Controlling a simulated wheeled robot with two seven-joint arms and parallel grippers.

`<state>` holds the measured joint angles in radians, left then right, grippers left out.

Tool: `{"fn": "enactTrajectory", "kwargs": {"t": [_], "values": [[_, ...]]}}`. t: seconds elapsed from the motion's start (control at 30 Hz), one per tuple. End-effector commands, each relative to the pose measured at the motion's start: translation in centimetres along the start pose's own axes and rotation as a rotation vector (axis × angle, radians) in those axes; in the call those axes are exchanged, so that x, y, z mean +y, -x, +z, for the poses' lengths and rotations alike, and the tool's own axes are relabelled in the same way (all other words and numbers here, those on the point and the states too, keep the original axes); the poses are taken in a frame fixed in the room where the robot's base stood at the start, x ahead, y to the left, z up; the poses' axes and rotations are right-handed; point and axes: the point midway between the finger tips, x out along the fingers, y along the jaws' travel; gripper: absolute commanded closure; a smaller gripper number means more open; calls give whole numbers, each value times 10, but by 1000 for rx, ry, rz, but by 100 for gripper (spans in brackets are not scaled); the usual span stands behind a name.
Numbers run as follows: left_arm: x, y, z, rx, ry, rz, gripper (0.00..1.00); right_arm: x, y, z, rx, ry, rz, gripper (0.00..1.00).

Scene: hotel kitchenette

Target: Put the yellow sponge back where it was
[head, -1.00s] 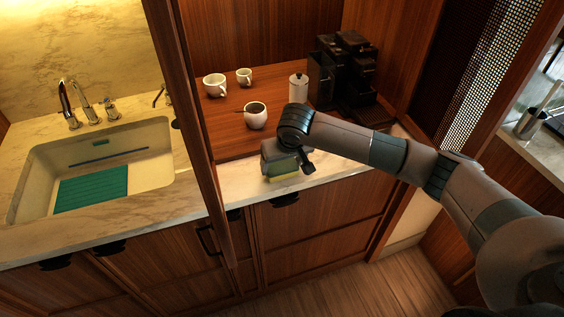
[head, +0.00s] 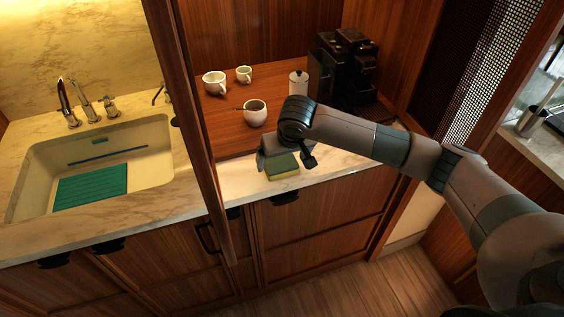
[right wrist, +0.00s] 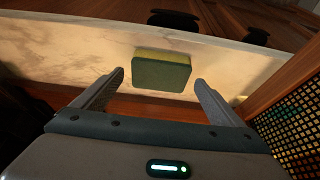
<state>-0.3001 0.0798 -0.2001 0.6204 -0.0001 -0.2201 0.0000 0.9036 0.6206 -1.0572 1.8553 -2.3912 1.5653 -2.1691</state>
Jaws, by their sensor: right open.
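The yellow sponge (head: 284,172), with a dark green top face, lies flat on the pale marble counter strip, near its front edge. In the right wrist view the sponge (right wrist: 162,73) sits ahead of the fingertips, between their lines, with bare marble around it. My right gripper (head: 272,156) is open and empty, just behind and above the sponge in the head view. In the wrist view, the fingers of my right gripper (right wrist: 158,78) stand apart on either side, with no visible contact with the sponge. My left gripper is not in view.
A wooden board (head: 228,135) behind carries white cups (head: 214,84), a round mug (head: 255,113), a white canister (head: 299,84) and a black coffee machine (head: 345,70). A wooden upright panel (head: 190,120) separates the sink (head: 150,180) at left. Marble right of the sponge is clear.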

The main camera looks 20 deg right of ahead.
Motion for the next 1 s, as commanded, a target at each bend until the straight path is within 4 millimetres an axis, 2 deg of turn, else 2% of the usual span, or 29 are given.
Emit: {"fn": "enactTrajectory", "kwargs": {"t": [0.03, 0.2, 0.53, 0.7, 1.0], "values": [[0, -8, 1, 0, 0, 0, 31, 1, 4, 0, 5, 1, 1, 8], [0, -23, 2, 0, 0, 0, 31, 0, 34, 1, 6, 3, 1, 8], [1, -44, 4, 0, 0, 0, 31, 0, 88, 0, 4, 0, 0, 8], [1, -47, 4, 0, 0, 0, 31, 0, 102, 0, 3, 1, 0, 8], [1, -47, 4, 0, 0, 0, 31, 0, 105, 1, 0, 0, 1, 8]]}}
